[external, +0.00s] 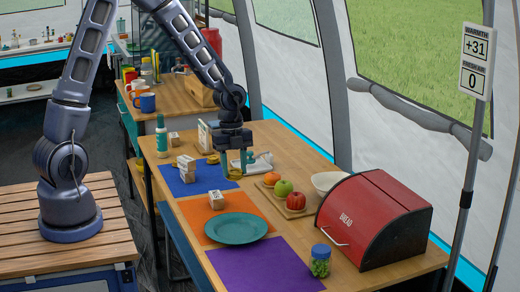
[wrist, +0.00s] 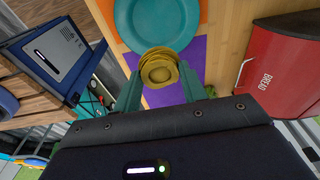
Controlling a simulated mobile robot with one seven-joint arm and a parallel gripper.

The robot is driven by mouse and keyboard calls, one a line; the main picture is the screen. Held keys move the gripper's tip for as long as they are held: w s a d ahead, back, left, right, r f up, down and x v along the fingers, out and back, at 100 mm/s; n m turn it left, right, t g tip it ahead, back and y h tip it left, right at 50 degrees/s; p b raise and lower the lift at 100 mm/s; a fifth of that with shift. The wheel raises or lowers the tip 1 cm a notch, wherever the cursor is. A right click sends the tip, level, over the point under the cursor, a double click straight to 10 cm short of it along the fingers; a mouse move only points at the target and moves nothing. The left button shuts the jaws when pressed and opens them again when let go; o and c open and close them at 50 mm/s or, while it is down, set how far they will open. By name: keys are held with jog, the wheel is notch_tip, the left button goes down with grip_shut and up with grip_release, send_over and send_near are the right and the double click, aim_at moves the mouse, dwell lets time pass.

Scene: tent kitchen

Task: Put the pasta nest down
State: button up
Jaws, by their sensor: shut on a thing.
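The yellow pasta nest (wrist: 158,70) is coiled and sits between my two green fingertips in the wrist view. My gripper (wrist: 158,88) is shut on it. In the external view my gripper (external: 235,166) points down over the table, just right of the blue mat (external: 190,183), with the nest (external: 235,175) low between its fingers. I cannot tell whether the nest touches the table. Another small yellow item (external: 212,159) shows just left of the gripper.
A purple mat (external: 262,268) is in front. Fruit on a board (external: 300,211), a white bowl (external: 325,182) and a red bread box (external: 375,215) stand right.

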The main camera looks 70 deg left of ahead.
aim_at(236, 233)
notch_tip(236, 233, down, 18)
jog(key=shift+f, duration=0.25)
dwell(0.5)
jog(key=shift+f, duration=0.2)
jog(key=o, duration=0.9)
jog(key=shift+o, duration=0.2)
jog(key=shift+r, duration=0.1)
